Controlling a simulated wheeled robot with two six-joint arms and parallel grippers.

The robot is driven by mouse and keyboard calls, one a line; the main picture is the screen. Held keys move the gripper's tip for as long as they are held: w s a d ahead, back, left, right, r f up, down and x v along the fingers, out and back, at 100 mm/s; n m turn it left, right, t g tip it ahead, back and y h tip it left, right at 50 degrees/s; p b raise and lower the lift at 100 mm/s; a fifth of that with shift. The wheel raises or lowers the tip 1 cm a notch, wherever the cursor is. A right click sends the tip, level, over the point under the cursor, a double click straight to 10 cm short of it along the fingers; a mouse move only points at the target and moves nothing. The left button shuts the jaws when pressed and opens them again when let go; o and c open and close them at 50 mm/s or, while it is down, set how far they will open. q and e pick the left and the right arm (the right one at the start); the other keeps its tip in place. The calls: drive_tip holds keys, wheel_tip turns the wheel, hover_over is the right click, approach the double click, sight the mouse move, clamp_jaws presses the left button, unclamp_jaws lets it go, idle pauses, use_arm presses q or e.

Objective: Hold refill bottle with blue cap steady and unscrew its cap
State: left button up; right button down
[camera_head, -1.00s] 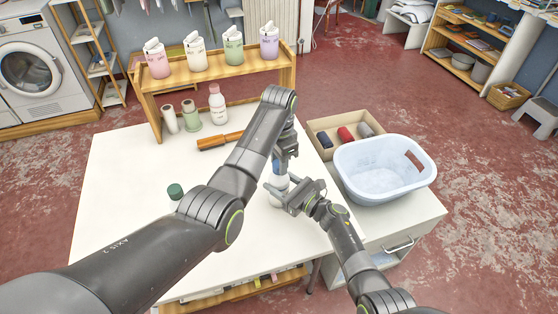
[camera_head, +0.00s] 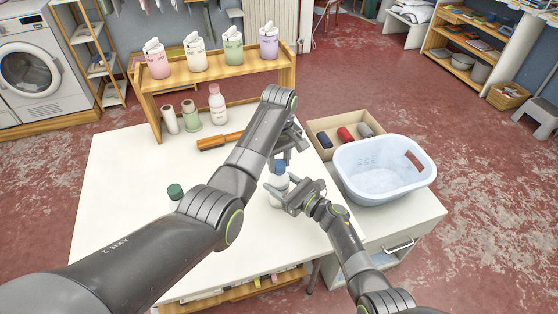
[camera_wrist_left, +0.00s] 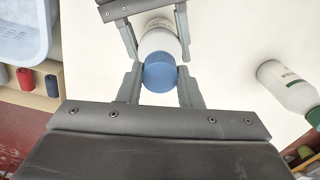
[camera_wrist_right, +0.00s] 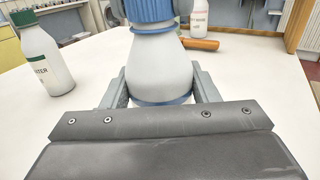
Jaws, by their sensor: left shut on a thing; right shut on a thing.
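The refill bottle (camera_head: 279,184) with the blue cap (camera_head: 280,168) stands upright near the table's right edge. My right gripper (camera_head: 285,196) is shut on the bottle's body. In the right wrist view the pale body (camera_wrist_right: 160,78) sits between its fingers, with the blue cap (camera_wrist_right: 152,12) above. My left gripper (camera_head: 284,158) is over the bottle. In the left wrist view its fingers lie on both sides of the blue cap (camera_wrist_left: 160,74), shut on it. The cap sits at the bottle's neck; I cannot tell whether it is loose.
A green-capped bottle (camera_head: 175,194) stands to the left, partly behind my left arm. An orange-handled tool (camera_head: 219,141) and a pink-capped bottle (camera_head: 217,104) are farther back, near the wooden shelf (camera_head: 215,81). A laundry basket (camera_head: 385,180) and an open box (camera_head: 320,126) are at the right.

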use_arm(q)
drive_tip(key=n, duration=0.4)
drive_tip(key=shift+n, duration=0.4)
drive_tip(key=n, duration=0.7)
drive_tip(key=shift+r, duration=0.1)
drive_tip(key=n, duration=0.3)
drive_tip(key=shift+n, duration=0.4)
drive_tip(key=shift+r, duration=1.1)
